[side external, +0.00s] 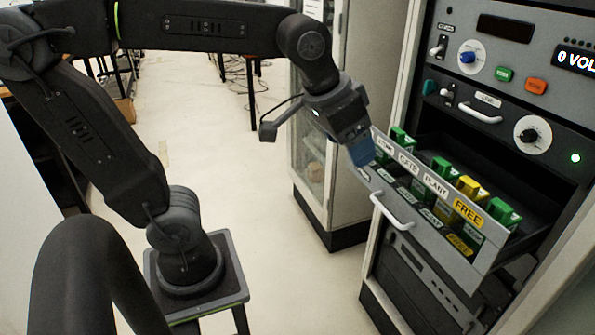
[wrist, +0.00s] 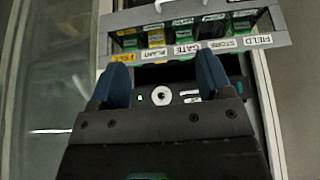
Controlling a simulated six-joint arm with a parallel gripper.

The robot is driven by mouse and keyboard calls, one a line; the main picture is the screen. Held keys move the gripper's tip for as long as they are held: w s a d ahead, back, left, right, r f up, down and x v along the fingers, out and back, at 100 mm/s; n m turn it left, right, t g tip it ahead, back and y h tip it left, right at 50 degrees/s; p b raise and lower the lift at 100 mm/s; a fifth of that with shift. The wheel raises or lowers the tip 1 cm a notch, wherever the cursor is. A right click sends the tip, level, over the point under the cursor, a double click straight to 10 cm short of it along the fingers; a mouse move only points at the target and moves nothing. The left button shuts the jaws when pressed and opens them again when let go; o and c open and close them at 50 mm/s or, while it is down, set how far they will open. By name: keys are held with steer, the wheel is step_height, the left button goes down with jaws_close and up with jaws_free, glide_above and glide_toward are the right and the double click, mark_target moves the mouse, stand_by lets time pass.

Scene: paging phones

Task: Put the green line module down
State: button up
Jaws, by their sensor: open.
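My gripper (side external: 362,155) is at the left end of an open drawer, its blue fingertips just above the drawer's edge. In the wrist view my gripper (wrist: 163,66) has its two blue fingers apart, with nothing visible between them but background. Green modules stand in the drawer: one close to my gripper (side external: 400,138), one in the middle (side external: 441,167) and one at the right end (side external: 501,211). Which is the line module I cannot tell, as their own lettering is too small. Green modules also show in the wrist view (wrist: 182,29), partly hidden by the drawer front.
The drawer front (side external: 480,262) carries labels including STORE, GATE, PLANT and a yellow FREE (side external: 467,212). A yellow module (side external: 468,187) stands among the green ones. A white handle (side external: 391,211) sticks out. The rack panel (side external: 500,60) rises behind; open floor lies left.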

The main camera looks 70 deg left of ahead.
steer(key=s+a+f, duration=0.1)
steer(key=s+f, duration=0.4)
steer(key=s, duration=0.3)
steer(key=shift+a, duration=0.3)
